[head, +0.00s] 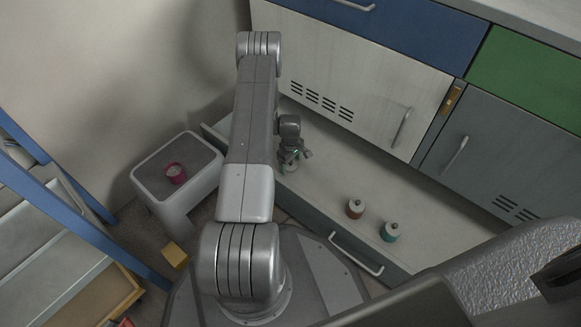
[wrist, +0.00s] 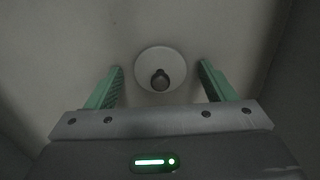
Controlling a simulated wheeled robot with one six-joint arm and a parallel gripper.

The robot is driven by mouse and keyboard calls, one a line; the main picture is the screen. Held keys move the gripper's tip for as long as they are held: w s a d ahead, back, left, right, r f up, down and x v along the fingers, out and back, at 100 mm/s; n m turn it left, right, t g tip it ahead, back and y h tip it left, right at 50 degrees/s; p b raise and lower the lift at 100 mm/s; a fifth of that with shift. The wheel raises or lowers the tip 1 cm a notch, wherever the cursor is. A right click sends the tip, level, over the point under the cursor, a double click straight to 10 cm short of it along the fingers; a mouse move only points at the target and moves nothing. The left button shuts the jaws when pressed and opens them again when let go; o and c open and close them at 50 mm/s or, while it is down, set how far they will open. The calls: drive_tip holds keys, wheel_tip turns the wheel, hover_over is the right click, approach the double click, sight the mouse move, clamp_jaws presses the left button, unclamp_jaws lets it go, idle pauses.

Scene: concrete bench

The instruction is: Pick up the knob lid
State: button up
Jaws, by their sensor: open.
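My gripper (wrist: 161,66) is open, with one green finger on each side of the lid and visible gaps between. Neither finger touches it. In the head view my gripper (head: 296,155) is low over the bench near its back left end. A small pale thing (head: 289,168) shows just under it, mostly hidden by the fingers.
Cabinet doors (head: 350,85) rise behind.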

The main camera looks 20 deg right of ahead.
drive_tip(key=c, duration=1.1)
